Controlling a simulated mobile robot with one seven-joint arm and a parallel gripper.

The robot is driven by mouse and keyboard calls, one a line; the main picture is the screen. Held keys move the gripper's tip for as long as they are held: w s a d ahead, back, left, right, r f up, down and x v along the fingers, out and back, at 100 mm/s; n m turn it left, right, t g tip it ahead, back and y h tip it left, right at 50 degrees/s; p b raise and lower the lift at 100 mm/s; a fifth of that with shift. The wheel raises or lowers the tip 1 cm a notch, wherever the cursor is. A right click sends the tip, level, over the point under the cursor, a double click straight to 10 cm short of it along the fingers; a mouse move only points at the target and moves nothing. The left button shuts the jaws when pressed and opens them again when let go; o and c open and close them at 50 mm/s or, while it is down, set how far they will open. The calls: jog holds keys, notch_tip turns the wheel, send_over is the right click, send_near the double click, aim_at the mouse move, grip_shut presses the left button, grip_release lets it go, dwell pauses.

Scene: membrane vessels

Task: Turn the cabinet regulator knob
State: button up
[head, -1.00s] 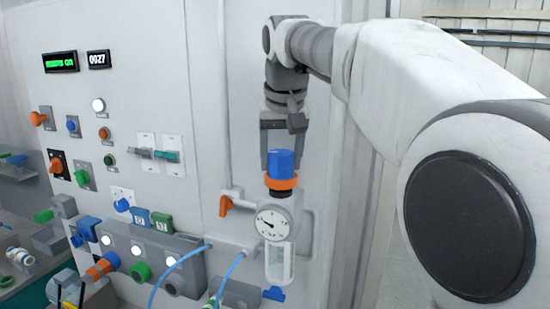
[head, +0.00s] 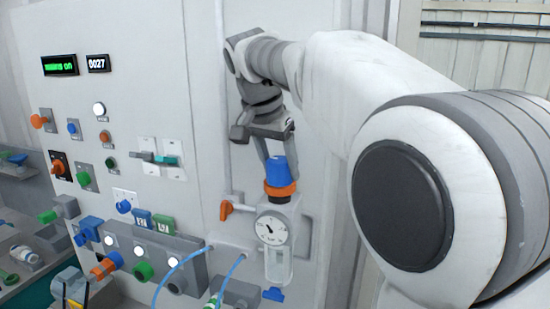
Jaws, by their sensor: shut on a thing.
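The regulator knob (head: 277,171) is blue with an orange collar (head: 280,190) below it. It tops a grey regulator body on the cabinet's (head: 200,90) front, right of its middle. The round white pressure gauge (head: 271,230) sits below the knob, its needle pointing up and to the left. My gripper (head: 276,160) reaches down from above and is shut on the blue knob. One finger shows at the knob's left side; the other finger is mostly hidden. A clear bowl (head: 278,264) hangs under the gauge.
An orange valve lever (head: 226,210) is close to the regulator's left. Blue hoses (head: 172,278) run below it. Several coloured knobs, switches and lit displays (head: 60,65) cover the panel to the left. My arm fills the right side.

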jog(key=m+g, duration=0.1)
jog(key=m, duration=0.2)
jog(key=m+h+p, duration=0.1)
jog(key=m, duration=0.1)
jog(key=shift+m+g, duration=0.4)
dwell(0.4)
jog(key=o, duration=1.4)
jog(key=shift+r, duration=0.1)
